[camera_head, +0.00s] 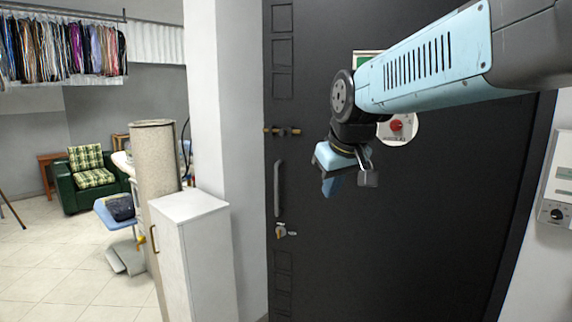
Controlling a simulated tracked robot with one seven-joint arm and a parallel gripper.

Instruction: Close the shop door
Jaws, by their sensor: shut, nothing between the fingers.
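The shop door (320,265) is a tall dark panel filling the middle and right of the view. Near its left edge it has a brass latch (282,131), a vertical grey pull handle (277,188) and a lock with a key (283,230). Its left edge lines up with the white wall; I cannot tell whether it is fully shut. My gripper (349,184) hangs in front of the door, right of the pull handle, pointing down. It is shut and empty. I cannot tell whether it touches the door. My arm hides part of the door's upper right.
A white cabinet (190,245) and a beige cylindrical column (157,165) stand left of the white wall (230,110). A red round knob on a white plate (397,127) shows behind my arm. A control box (556,205) is at the right edge. Tiled floor (60,265) is open at lower left.

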